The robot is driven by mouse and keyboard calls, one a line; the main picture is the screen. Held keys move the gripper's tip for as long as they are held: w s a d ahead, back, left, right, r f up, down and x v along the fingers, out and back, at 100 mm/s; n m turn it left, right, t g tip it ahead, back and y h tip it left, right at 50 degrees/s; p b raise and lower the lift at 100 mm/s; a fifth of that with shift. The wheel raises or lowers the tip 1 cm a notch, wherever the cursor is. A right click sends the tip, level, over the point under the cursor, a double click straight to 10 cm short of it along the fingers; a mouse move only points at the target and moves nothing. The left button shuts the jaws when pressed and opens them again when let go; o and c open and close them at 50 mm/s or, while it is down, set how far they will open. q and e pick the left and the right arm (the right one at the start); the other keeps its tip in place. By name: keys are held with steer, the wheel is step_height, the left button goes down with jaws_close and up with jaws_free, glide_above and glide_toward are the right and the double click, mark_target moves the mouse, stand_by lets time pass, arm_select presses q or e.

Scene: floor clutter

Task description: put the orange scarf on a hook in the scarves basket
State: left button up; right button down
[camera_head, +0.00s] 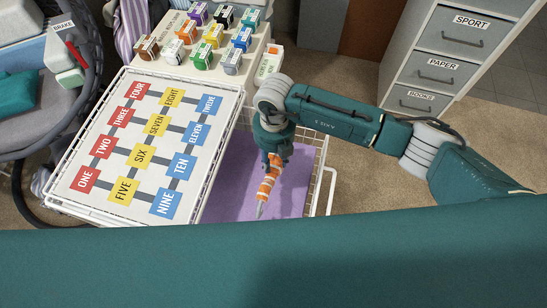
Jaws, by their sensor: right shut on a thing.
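My right gripper (274,160) points down and is shut on the orange scarf (267,185), a narrow orange-and-white striped thing with a pale grey tip at its lower end. It hangs nearly upright, tilted a little, over a white wire basket (331,188) with a purple bottom. No label shows on this basket, so I cannot tell if it is the scarves basket. I cannot tell if the scarf's tip touches the purple bottom. No separate hook is clear. My left gripper is out of view.
A board of numbered squares (137,154) covers the basket's left side. Small coloured boxes (203,56) stand on a cream holder behind. A drawer cabinet (455,50) labelled SPORT, PAPER and BOOKS is back right. A wheelchair-like seat (40,100) is at left. Carpet right of the basket is clear.

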steer(key=c, duration=1.1)
jaws_free()
steer(key=r, duration=1.2)
steer(key=shift+w+d, duration=0.1)
steer(key=shift+w, duration=0.15)
